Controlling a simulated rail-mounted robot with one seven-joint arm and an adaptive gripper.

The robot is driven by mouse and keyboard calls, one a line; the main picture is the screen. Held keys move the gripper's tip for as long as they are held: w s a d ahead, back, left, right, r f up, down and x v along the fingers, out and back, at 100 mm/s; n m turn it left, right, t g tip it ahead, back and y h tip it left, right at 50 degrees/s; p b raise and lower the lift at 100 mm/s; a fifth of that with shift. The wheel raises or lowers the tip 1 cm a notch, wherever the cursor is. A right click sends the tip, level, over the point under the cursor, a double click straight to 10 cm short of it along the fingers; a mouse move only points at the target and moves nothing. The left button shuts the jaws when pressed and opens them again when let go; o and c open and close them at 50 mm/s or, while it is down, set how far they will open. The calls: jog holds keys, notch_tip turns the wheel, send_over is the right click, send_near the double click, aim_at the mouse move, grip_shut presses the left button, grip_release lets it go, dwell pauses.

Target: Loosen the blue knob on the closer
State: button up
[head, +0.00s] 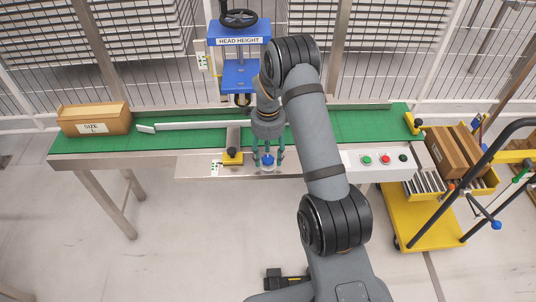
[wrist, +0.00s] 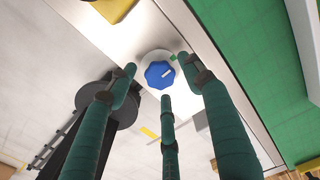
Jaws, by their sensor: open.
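The blue knob (wrist: 160,74) sits on a pale round base on the metal front rail, with a white mark on its top and a small green mark beside it. It also shows in the head view (head: 268,159), small and between the fingers. My gripper (head: 268,155) points down over the knob. In the wrist view my gripper (wrist: 160,85) has its green fingers open and spread around the knob, with the knob a little beyond the fingertips. I cannot tell whether any finger touches it.
A yellow clamp (head: 232,156) stands on the rail just left of the knob. Behind are the green belt (head: 330,125) and blue head-height press (head: 240,75). A carton (head: 95,120) lies at left. A button panel (head: 380,161) and yellow cart (head: 420,220) are at right.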

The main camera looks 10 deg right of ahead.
jog(key=c, duration=1.1)
jog(key=shift+c, duration=0.2)
